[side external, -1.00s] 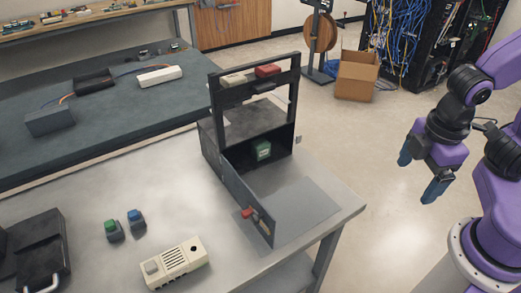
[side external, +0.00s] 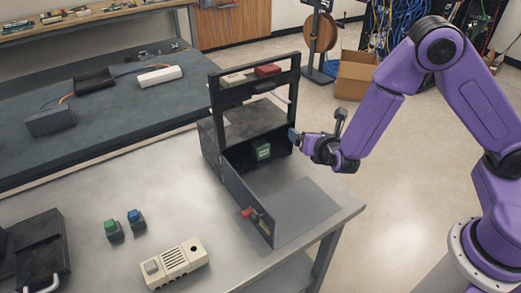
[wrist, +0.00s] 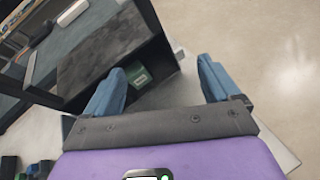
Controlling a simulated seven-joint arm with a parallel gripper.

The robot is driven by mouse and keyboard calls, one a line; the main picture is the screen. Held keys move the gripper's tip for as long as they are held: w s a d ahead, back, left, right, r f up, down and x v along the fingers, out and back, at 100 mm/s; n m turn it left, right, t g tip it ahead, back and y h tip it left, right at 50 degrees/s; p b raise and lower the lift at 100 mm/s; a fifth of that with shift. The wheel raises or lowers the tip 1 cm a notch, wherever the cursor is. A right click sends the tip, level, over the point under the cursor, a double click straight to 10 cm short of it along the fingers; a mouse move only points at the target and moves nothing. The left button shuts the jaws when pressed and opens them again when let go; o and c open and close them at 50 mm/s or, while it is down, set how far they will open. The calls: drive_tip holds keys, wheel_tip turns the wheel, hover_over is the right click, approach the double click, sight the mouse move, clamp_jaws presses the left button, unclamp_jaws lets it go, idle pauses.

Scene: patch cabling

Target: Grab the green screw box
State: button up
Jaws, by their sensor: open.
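The green screw box (side external: 260,151) sits inside the dark open cabinet (side external: 221,157) on the grey table, and a pale label shows on its front. In the wrist view the green box (wrist: 138,75) shows just beyond the left fingertip, partly under the cabinet's top. My gripper (side external: 293,137) is at the cabinet's right side, near its opening. In the wrist view my gripper's two blue fingers (wrist: 160,78) are spread wide with nothing between them. The box is apart from the fingers.
The cabinet's door (side external: 247,200) stands open toward the front, with a red part near its end. A rack above holds a red box (side external: 267,70) and a pale box. A beige device (side external: 176,263) and green and blue button units (side external: 136,219) stand on the table.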

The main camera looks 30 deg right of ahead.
sight(265, 150)
drive_tip(key=w+a+f+n+t+y, duration=0.1)
drive_tip(key=a+f+n+y, duration=0.15)
drive_tip(key=f, duration=0.25)
drive_tip(key=w+a+f+n+y, duration=0.2)
drive_tip(key=f+n, duration=0.2)
drive_tip(key=x, duration=1)
drive_tip(key=shift+w+f, duration=0.2)
drive_tip(key=shift+f, duration=0.05)
drive_tip(key=shift+x, duration=3.15)
drive_tip(key=shift+r, duration=0.15)
drive_tip(key=shift+c, duration=0.3)
drive_tip(key=shift+a, duration=0.1)
drive_tip(key=c, duration=1.1)
drive_tip(key=shift+o, duration=0.2)
drive_tip(key=shift+r, duration=0.1)
